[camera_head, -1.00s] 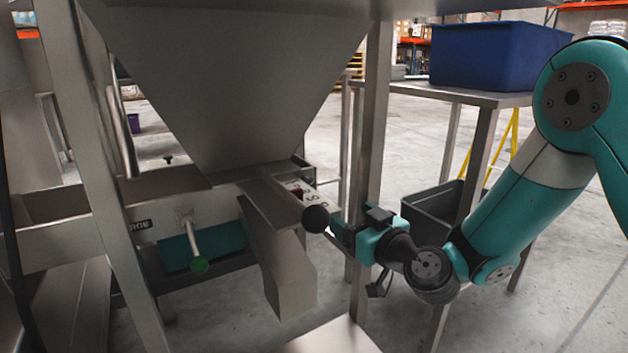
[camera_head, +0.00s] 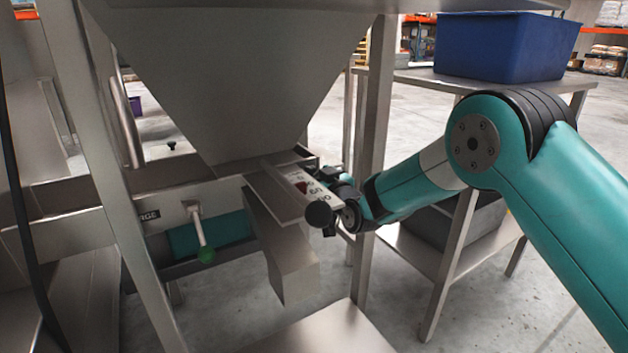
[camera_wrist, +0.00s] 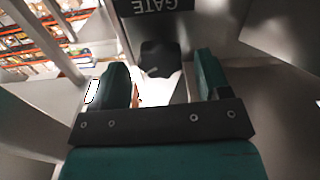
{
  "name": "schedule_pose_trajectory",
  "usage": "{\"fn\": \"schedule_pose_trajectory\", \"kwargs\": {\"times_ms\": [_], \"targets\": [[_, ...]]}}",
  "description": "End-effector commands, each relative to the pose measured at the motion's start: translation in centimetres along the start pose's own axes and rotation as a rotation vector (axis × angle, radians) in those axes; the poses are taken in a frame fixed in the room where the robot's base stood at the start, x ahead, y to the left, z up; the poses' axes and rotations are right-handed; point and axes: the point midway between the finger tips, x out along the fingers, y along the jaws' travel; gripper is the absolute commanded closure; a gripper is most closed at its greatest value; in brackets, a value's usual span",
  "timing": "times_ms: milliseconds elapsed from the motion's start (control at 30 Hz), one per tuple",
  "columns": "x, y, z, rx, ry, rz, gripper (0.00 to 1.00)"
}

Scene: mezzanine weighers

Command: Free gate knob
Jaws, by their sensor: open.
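A black lobed knob (camera_wrist: 157,58) shows in the wrist view, just below a dark label reading GATE. It lies ahead of and between the two fingers of my gripper (camera_wrist: 160,75), which is open and empty. I cannot tell how far the fingertips are from it. In the head view, my gripper (camera_head: 328,176) is at the right side of the slide gate under the hopper, partly hidden by my wrist. The lobed knob cannot be made out there.
The steel hopper (camera_head: 225,85) hangs above, with a frame post (camera_head: 374,120) close to my arm. A lever with a green ball (camera_head: 206,255) is at left. A blue bin (camera_head: 503,48) stands on the side table, with a grey bin (camera_head: 440,222) below.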

Motion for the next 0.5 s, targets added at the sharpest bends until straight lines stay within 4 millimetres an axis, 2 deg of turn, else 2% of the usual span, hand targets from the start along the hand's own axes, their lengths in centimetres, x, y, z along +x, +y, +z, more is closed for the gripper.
{"fn": "schedule_pose_trajectory", "kwargs": {"times_ms": [100, 367, 400, 500], "targets": [[0.60, -0.04, -0.05, -0.001, 0.002, 0.000, 0.30], [0.72, -0.05, -0.09, -0.001, 0.000, 0.000, 0.30], [0.71, -0.05, -0.09, -0.001, 0.000, 0.000, 0.32], [0.71, -0.04, -0.09, -0.001, 0.000, 0.000, 0.55]]}}
